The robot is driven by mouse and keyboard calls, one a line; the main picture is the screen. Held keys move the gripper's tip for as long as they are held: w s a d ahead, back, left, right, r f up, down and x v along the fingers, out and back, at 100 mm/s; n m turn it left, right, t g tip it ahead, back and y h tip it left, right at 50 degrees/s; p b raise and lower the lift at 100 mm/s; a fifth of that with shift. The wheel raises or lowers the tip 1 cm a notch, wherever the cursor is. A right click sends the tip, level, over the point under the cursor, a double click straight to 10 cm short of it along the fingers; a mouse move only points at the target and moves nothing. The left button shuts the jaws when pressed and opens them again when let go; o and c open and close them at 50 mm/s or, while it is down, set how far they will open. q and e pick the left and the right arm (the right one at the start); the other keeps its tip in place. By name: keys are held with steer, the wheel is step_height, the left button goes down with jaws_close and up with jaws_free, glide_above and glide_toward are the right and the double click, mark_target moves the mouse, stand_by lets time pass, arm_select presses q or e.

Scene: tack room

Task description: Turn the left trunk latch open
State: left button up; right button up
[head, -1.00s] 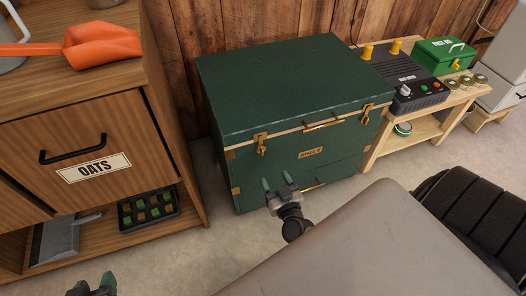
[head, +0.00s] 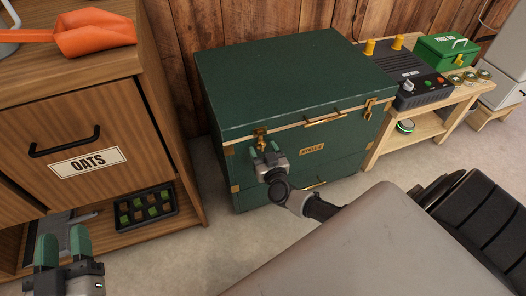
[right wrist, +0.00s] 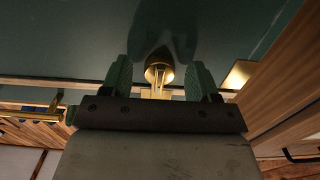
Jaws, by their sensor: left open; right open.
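The dark green trunk (head: 290,85) stands closed on the floor, with brass fittings. Its left latch (head: 260,134) is brass, on the front at the lid seam, partly hidden by my right gripper. My right gripper (head: 264,148) is open at that latch. In the right wrist view the latch's round knob (right wrist: 159,73) shows between the two green fingers of my right gripper (right wrist: 160,72), with a gap on each side. The right latch (head: 368,108) is uncovered. My left gripper (head: 62,245) is open and empty at the lower left, away from the trunk.
A wooden cabinet (head: 75,120) labelled OATS stands left of the trunk, with an orange scoop (head: 95,33) on top. A brass handle (head: 326,118) is right of the left latch. A low wooden bench (head: 425,122) with a black device (head: 408,78) stands to the right.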

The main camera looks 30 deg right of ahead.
steer(key=shift+w, duration=0.15)
steer(key=c, duration=0.9)
steer(key=shift+o, duration=0.2)
